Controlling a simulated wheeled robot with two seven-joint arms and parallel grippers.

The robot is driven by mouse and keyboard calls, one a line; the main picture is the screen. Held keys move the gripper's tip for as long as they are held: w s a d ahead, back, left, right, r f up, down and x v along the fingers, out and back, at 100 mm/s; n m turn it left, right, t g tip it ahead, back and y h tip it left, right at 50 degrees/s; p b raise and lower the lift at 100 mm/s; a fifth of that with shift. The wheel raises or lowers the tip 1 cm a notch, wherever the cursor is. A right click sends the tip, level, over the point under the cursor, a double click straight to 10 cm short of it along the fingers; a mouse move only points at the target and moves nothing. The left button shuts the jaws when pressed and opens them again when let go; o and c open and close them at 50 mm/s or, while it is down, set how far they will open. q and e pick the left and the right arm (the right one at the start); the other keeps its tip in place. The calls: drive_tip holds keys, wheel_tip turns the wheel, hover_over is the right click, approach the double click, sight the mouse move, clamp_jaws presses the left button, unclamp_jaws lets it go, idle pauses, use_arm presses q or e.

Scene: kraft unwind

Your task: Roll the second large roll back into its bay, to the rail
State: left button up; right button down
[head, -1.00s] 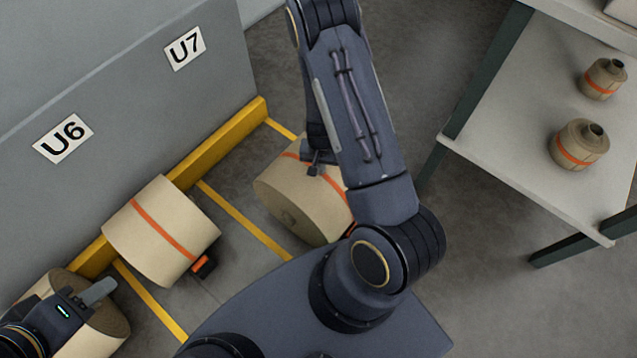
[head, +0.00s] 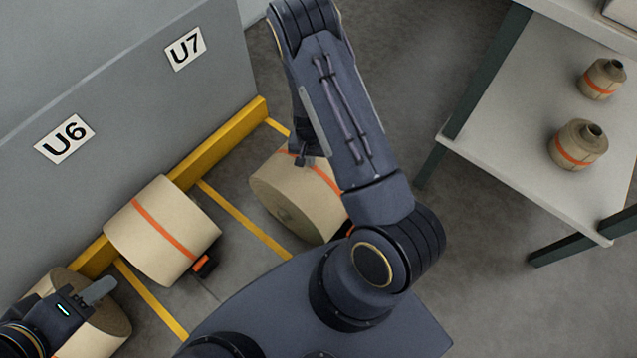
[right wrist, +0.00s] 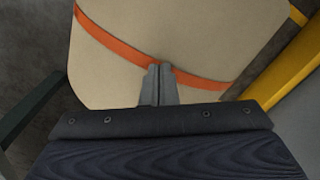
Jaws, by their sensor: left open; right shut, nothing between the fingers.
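A large kraft roll (head: 290,205) with an orange band lies in the bay by the U7 sign (head: 185,48), with a gap between it and the yellow rail (head: 215,145). My right gripper (head: 302,157) is at its upper side, partly hidden by my arm. In the right wrist view the closed, empty fingers (right wrist: 158,85) are against or very close to the roll (right wrist: 180,40) at its orange band. A second large roll (head: 155,240) lies against the rail near the U6 sign (head: 64,138). My left gripper (head: 98,292) is open over a third roll (head: 105,325) at lower left.
Yellow floor lines (head: 245,220) separate the bays. An orange-and-black block (head: 204,266) sits at the front of the U6 roll. A grey table (head: 530,150) with two small rolls stands at right. The grey wall panel (head: 110,60) rises behind the rail.

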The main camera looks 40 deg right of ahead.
drive_tip(key=shift+w+a+f, duration=0.1)
drive_tip(key=shift+w+f, duration=0.05)
drive_tip(key=shift+w, duration=0.05)
drive_tip(key=shift+w+a, duration=0.15)
drive_tip(key=shift+w, duration=0.35)
drive_tip(key=shift+w+a, duration=0.15)
drive_tip(key=shift+w, duration=0.45)
drive_tip(key=shift+w+a+f, duration=0.1)
drive_tip(key=shift+w+a, duration=0.1)
drive_tip(key=shift+w, duration=0.3)
drive_tip(key=shift+w+a, duration=0.15)
drive_tip(key=shift+w, duration=0.45)
